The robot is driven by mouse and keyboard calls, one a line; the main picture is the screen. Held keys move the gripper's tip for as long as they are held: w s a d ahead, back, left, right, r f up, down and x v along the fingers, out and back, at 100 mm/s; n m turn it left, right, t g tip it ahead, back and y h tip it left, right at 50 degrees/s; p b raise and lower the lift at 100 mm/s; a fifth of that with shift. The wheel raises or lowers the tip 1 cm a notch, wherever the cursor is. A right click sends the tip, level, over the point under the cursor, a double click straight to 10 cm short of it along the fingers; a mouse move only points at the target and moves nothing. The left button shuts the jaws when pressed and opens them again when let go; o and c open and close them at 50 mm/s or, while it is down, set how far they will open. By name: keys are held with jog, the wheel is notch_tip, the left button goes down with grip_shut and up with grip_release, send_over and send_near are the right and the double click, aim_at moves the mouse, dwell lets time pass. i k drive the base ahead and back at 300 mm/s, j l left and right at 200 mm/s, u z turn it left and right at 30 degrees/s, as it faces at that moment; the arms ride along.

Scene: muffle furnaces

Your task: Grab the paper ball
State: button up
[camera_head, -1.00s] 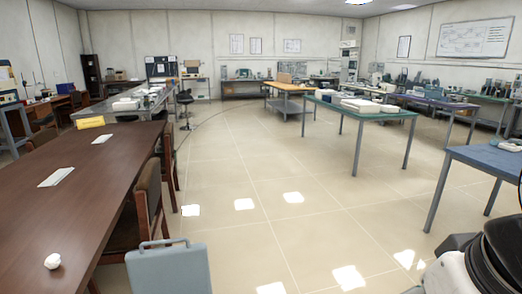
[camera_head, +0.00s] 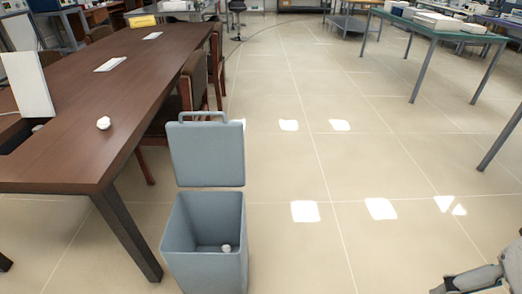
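A small white paper ball (camera_head: 103,123) rests on the brown table (camera_head: 150,75), near the table's right edge. Another small white crumpled ball (camera_head: 226,248) lies inside the open grey bin (camera_head: 205,275) on the floor. A small white thing (camera_head: 37,127) shows beside a white panel on the table's left; I cannot tell what it is. Part of my arm shows at the bottom right corner, well away from the balls. My gripper's fingertips are not seen.
The bin's lid (camera_head: 206,153) stands upright at its back, close to the table and a wooden chair (camera_head: 190,95). A white panel (camera_head: 27,83) stands on the table. The tiled floor (camera_head: 380,160) is open to the right. A green-topped table (camera_head: 440,25) stands far right.

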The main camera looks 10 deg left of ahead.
aim_at(103, 123)
jog(key=u, duration=1.5)
jog(key=k, duration=0.05)
